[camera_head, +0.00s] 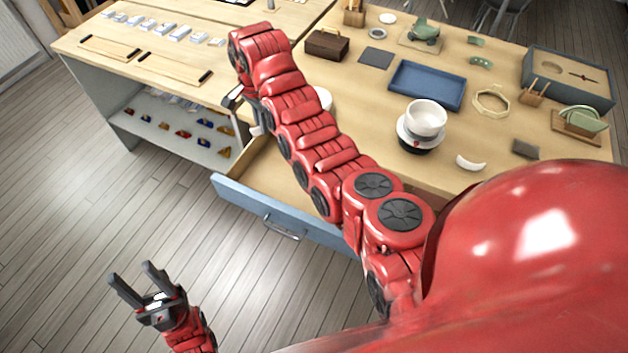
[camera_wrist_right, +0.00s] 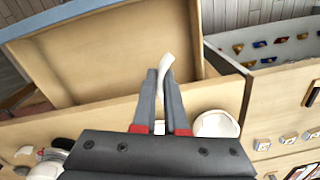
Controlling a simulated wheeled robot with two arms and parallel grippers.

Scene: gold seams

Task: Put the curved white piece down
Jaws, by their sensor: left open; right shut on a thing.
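My right gripper (camera_wrist_right: 160,76) is shut on a curved white piece (camera_wrist_right: 166,62), which sticks out past the fingertips. In the right wrist view the piece appears against the edge of the open drawer (camera_wrist_right: 110,58); I cannot tell its height above it. In the head view my right arm covers much of this area, and the gripper shows only partly. Another curved white piece (camera_head: 470,162) lies on the table at the right. A white bowl (camera_head: 426,115) sits on a dark round stand (camera_head: 421,145). My left gripper (camera_head: 137,288) is open and empty above the floor.
The blue-fronted drawer (camera_head: 290,228) is pulled out and looks empty where visible. A round white dish (camera_wrist_right: 217,124) stands near my right gripper. A blue tray (camera_head: 428,85), wooden box (camera_head: 327,44) and grey pad (camera_head: 376,57) occupy the table (camera_head: 365,125).

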